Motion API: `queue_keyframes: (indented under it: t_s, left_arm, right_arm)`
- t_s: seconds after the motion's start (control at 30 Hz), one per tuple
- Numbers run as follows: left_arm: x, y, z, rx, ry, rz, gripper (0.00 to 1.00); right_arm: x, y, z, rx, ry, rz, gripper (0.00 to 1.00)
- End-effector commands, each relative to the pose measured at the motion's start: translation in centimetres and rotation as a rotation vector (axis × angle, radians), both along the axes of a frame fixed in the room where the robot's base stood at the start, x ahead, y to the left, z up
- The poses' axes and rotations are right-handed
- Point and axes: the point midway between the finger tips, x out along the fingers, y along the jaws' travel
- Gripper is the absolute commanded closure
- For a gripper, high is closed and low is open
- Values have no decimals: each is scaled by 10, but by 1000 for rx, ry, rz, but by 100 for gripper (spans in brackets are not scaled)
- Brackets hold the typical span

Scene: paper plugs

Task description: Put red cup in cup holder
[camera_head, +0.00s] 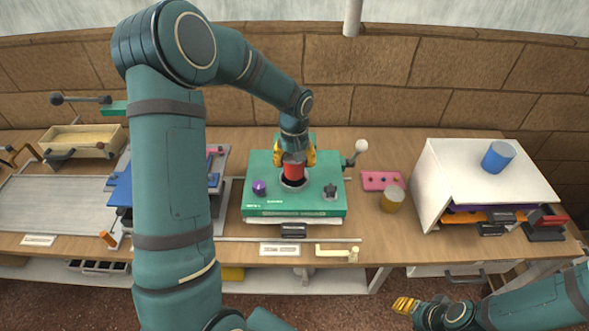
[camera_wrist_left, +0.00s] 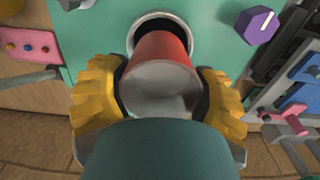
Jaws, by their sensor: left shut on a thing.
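My left gripper (camera_head: 294,158) has yellow fingers and is shut on the red cup (camera_head: 293,171) over the green box (camera_head: 262,205). In the left wrist view the cup (camera_wrist_left: 165,70) sits between the two yellow fingers, its pale end toward the camera. The cup holder is a round dark hole with a light rim (camera_head: 293,184) in the green box top. It also shows in the left wrist view (camera_wrist_left: 160,20), just beyond the cup's far end and partly covered by it. I cannot tell whether the cup has entered the hole. My right gripper (camera_head: 404,306) is at the lower right, off the table.
A purple knob (camera_head: 259,187) and a dark star-shaped knob (camera_head: 330,191) flank the hole. A lever with a white ball (camera_head: 361,147) stands at the box's right. A yellowish cup (camera_head: 392,199), a pink panel (camera_head: 381,181) and a white cabinet (camera_head: 432,190) with a blue cup (camera_head: 498,157) are further right.

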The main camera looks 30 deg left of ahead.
Motion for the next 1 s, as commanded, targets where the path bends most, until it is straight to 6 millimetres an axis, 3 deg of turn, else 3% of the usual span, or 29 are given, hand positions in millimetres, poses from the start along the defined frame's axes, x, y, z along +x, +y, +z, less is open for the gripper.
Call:
queue_keyframes:
  t_s: [0.23,0.63,0.67,0.7,0.73,1.0]
  left_arm:
    - [-1,-1,-32,-1,3,-1,70]
    - [0,0,-37,-1,1,-1,70]
    - [0,0,-36,-1,1,-1,22]
    - [0,0,-36,-1,1,-1,8]
    - [0,0,-36,-1,1,-1,0]
    - [0,0,-35,-1,1,-1,0]
  right_arm:
    - [0,0,-2,-1,0,0,53]
    - [0,0,-6,-1,0,0,53]
    - [0,0,-6,-1,0,0,53]
    - [0,0,-5,-1,0,0,53]
    - [0,0,-5,-1,0,0,53]
    - [0,0,-4,-1,0,0,53]
